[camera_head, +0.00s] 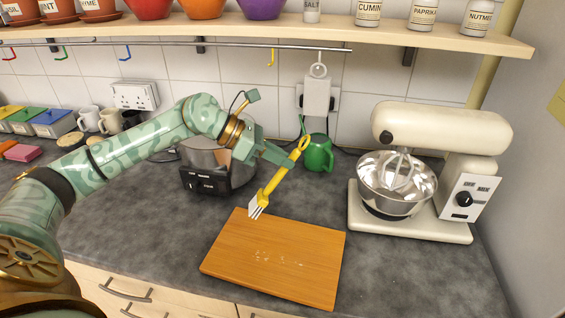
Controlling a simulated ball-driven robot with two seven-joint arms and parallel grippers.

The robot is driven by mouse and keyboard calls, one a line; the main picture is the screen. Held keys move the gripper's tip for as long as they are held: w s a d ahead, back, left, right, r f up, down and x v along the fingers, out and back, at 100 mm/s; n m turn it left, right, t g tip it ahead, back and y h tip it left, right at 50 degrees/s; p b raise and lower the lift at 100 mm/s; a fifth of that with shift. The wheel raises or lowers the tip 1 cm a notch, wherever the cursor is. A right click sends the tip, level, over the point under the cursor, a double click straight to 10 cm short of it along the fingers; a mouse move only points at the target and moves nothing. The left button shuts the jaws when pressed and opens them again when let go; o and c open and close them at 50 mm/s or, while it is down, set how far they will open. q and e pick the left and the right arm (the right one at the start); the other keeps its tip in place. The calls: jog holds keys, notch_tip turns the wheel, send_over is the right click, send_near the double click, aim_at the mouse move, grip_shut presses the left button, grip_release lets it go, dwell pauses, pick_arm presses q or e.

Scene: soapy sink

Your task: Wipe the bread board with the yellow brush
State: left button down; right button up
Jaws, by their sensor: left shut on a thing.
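The wooden bread board (290,278) lies flat on the dark counter at the front middle. Pale specks (278,260), like crumbs, are scattered near its middle. My left gripper (291,157) is shut on the yellow brush (270,188) by its handle. The brush is tilted, with its ring end up to the right and its pale bristles (256,208) down to the left. The bristles are at the board's back left edge; I cannot tell whether they touch it. My right gripper is not in view.
A cream stand mixer (440,130) with a steel bowl (397,182) stands to the right of the board. A green jug (317,155) stands behind the brush. A shelf (300,27) with pots and jars runs above.

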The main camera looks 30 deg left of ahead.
aim_at(294, 151)
pick_arm(q)
jog(key=shift+a+r, duration=0.1)
jog(key=shift+r, duration=0.5)
jog(key=shift+r+p, duration=0.75)
jog(key=shift+r, duration=0.35)
